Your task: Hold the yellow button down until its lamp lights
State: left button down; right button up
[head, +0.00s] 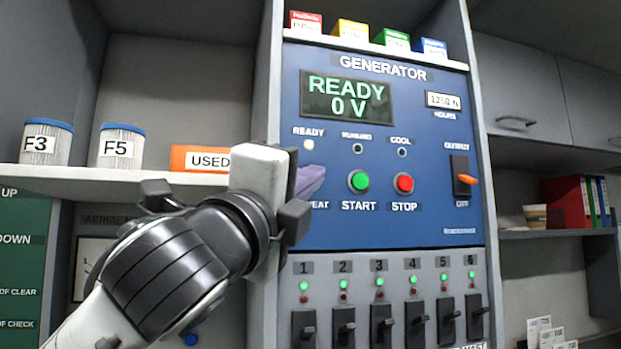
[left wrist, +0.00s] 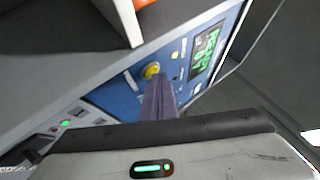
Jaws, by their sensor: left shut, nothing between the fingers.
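The yellow button (left wrist: 151,71) shows in the left wrist view on the blue generator panel (head: 430,215). In the head view my left gripper hides it, along with part of a label ending in "EAT". My left gripper (head: 318,178) is shut and empty. Its purple fingers also show in the left wrist view (left wrist: 160,88), with their tips right beside the button; I cannot tell whether they touch it. A pale lamp (head: 308,144) under "READY" sits above the fingers. The lamps beside it look dark. The display (head: 347,96) reads "READY 0 V". My right gripper is not in view.
Green START (head: 359,181) and red STOP (head: 403,183) buttons sit right of the fingers. A row of breaker switches (head: 382,322) is below. A shelf (head: 120,181) with an orange "USED" box (head: 198,158) and canisters lies left, close to my left arm.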

pick_arm(q)
jog(key=shift+s+d, duration=0.2)
jog(key=shift+s, duration=0.5)
jog(key=s, duration=0.1)
jog(key=s+d, duration=0.1)
jog(key=s, duration=0.2)
jog(key=shift+s+d+b, duration=0.3)
jog(key=shift+s+b, duration=0.1)
jog(key=shift+f, duration=0.1)
